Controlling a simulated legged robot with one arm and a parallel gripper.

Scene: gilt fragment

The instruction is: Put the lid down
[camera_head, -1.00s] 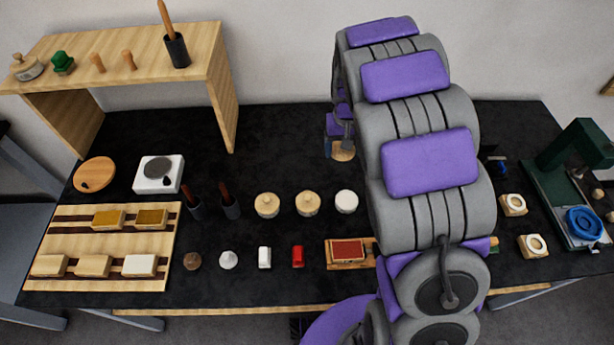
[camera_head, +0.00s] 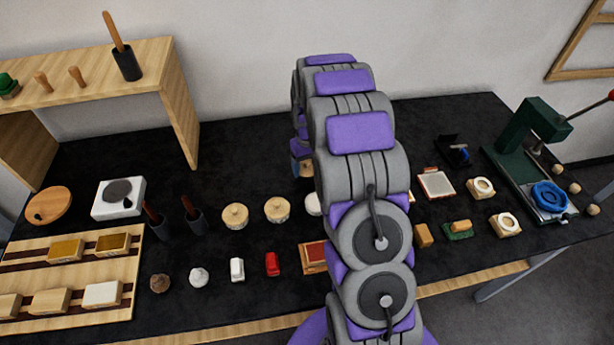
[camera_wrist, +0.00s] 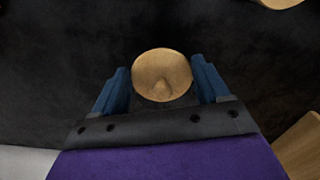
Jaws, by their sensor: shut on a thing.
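The lid (camera_wrist: 162,75) is a round, light-wood disc with a small knob. In the wrist view it sits between the two blue fingers of my gripper (camera_wrist: 162,88), which is shut on it. In the head view my gripper (camera_head: 301,150) is small and mostly hidden by my arm. The lid's tan edge (camera_head: 303,170) shows beneath it, over the back middle of the black table (camera_head: 245,150). I cannot tell whether the lid touches the tabletop.
Two lidded wooden pots (camera_head: 235,215) (camera_head: 277,209) and a partly hidden white round piece (camera_head: 313,204) stand in front of the lid. A wooden shelf (camera_head: 180,110) is at the left. A green press (camera_head: 535,140) stands at the right. The table behind the pots looks clear.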

